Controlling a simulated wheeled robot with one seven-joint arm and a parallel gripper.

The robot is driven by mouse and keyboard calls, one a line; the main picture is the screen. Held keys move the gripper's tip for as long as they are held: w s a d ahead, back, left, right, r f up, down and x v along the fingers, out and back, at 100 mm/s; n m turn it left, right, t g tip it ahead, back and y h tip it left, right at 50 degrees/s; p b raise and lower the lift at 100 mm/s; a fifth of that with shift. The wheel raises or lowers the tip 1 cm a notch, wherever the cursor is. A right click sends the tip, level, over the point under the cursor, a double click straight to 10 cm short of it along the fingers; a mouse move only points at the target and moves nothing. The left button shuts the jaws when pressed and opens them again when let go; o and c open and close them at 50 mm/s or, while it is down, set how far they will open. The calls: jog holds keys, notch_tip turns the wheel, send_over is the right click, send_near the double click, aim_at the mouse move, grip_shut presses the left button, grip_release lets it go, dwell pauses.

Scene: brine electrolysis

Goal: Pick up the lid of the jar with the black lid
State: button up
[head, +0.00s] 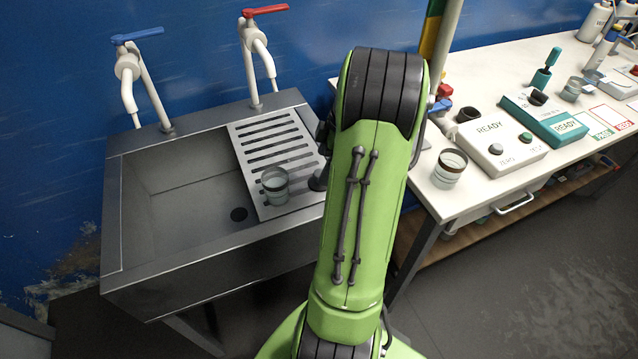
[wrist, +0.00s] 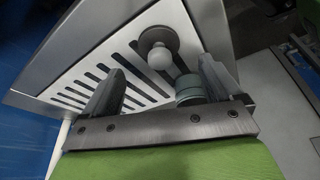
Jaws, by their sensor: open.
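In the wrist view a dark grey disc with a pale round knob (wrist: 158,47) lies on the slotted draining board; it looks like the black lid. A greenish glass jar (wrist: 188,90) without a visible lid stands close by, partly behind one finger. My gripper (wrist: 160,79) is open and empty above the board, with the knobbed disc beyond the gap between its fingers. In the head view a clear jar (head: 275,186) stands on the board, and a dark round thing (head: 317,183) shows just beside my arm, mostly hidden. My arm hides my gripper there.
The draining board (head: 245,140) is beside a steel sink (head: 180,200) with a blue-handled tap (head: 130,75) and a red-handled tap (head: 258,45). To the right, a white table (head: 480,75) holds another jar (head: 449,168), a white device (head: 500,148) and a teal device (head: 545,120).

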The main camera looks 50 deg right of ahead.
aim_at(320, 172)
jog(key=b+x, duration=0.1)
jog(key=x, duration=0.4)
jog(key=shift+f+b, duration=0.1)
jog(key=shift+b, duration=0.2)
jog(key=c, duration=1.1)
